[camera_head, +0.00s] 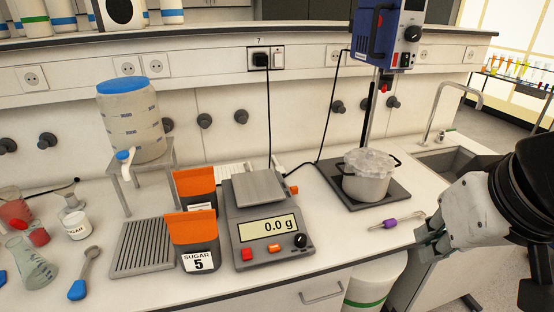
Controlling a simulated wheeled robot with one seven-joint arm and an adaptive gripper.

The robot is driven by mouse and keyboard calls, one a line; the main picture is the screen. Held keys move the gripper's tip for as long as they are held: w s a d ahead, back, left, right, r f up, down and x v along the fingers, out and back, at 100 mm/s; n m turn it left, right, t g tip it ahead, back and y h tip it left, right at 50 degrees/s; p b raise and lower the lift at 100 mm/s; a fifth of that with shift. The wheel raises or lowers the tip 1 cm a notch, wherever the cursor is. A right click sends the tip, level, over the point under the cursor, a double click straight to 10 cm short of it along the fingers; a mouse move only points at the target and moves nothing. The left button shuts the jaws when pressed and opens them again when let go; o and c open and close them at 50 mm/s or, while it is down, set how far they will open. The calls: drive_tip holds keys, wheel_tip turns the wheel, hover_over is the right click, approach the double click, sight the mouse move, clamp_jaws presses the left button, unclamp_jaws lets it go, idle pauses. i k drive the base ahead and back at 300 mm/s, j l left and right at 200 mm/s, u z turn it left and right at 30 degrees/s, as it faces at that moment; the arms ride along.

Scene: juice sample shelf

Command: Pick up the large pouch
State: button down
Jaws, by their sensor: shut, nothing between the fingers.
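Two dark pouches with orange tops stand upright on the bench, left of the scale. The front pouch (193,240) carries a white label reading "SUGAR 5". The back pouch (195,187) is partly hidden behind it, and its label is mostly covered. The front one looks a little bigger, but it is also nearer, so I cannot tell surely which is larger. My gripper (431,240) is at the right, over the bench's front edge near the sink, far from both pouches. It is shut and empty.
The scale (266,226) reads 0.0 g, right beside the pouches. A slotted grey tray (143,247) lies left of them. A pot (367,183) on a plate stands under a stirrer. A purple-handled tool (391,223) lies near my gripper. Glassware and a blue-handled spoon (82,278) are at left.

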sight(196, 188)
drive_tip(key=i+j+u, duration=0.25)
drive_tip(key=j, duration=0.3)
drive_tip(key=i+j+u, duration=0.3)
drive_tip(key=i+j, duration=0.2)
